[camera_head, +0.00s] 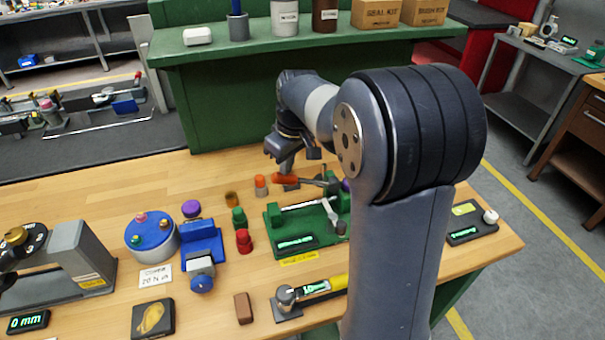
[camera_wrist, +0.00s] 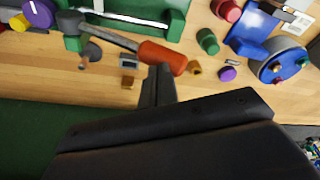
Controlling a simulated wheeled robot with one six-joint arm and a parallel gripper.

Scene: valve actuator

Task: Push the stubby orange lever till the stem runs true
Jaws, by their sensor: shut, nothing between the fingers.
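The stubby orange lever (camera_head: 284,179) has a thick orange grip on a grey shank, at the back of a green fixture (camera_head: 271,243). In the wrist view its orange grip (camera_wrist: 163,57) points right, and the shank runs left to a green block. A silver stem (camera_head: 305,204) lies across the fixture; I cannot tell whether it runs true. My gripper (camera_head: 284,168) is shut and empty, pointing down behind the grip. In the wrist view its fingertips (camera_wrist: 160,72) are right beside the grip's lower edge; I cannot tell whether they touch it.
Green (camera_head: 239,219) and red (camera_head: 244,241) knobs and a blue vise (camera_head: 203,244) are farther left. A green shelf (camera_head: 215,100) rises behind the bench. My arm hides the fixture's right side.

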